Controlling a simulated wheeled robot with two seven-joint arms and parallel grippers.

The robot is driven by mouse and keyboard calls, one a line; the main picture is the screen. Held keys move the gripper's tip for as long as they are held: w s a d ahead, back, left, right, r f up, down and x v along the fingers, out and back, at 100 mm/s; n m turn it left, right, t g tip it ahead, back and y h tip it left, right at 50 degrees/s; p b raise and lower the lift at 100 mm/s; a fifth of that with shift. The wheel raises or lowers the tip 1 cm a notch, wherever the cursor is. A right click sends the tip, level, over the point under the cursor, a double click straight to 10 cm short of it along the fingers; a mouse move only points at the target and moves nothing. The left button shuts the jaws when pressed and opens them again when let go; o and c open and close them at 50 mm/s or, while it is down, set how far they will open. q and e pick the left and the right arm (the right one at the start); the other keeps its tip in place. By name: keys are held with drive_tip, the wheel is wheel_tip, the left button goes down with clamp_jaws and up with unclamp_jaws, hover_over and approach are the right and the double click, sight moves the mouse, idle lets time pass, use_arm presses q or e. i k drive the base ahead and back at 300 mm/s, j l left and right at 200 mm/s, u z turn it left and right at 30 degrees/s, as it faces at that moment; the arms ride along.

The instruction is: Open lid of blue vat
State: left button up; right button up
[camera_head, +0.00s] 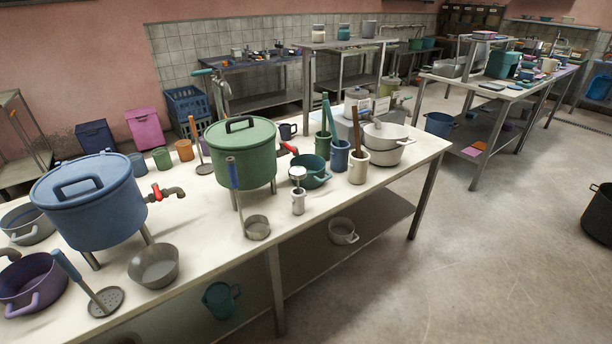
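The blue vat (95,215) stands on legs at the left end of the long white table. Its blue lid (112,176) lies flat on top, closed, with a dark loop handle (78,187) standing up from it. A tap with a red lever (160,192) sticks out from the vat's right side. Neither of my grippers is in view, and nothing touches the lid.
A green vat (243,160) with its lid on stands to the right on the same table (205,235). A grey bowl (154,266), a skimmer with a blue handle (104,300) and a purple pot (32,285) sit in front of the blue vat. Open floor (470,270) lies to the right.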

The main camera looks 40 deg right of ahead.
sight(79, 181)
drive_tip(key=i+j, duration=0.5)
drive_tip(key=j, duration=0.15)
drive_tip(key=i+j, duration=0.5)
drive_tip(key=j, duration=0.1)
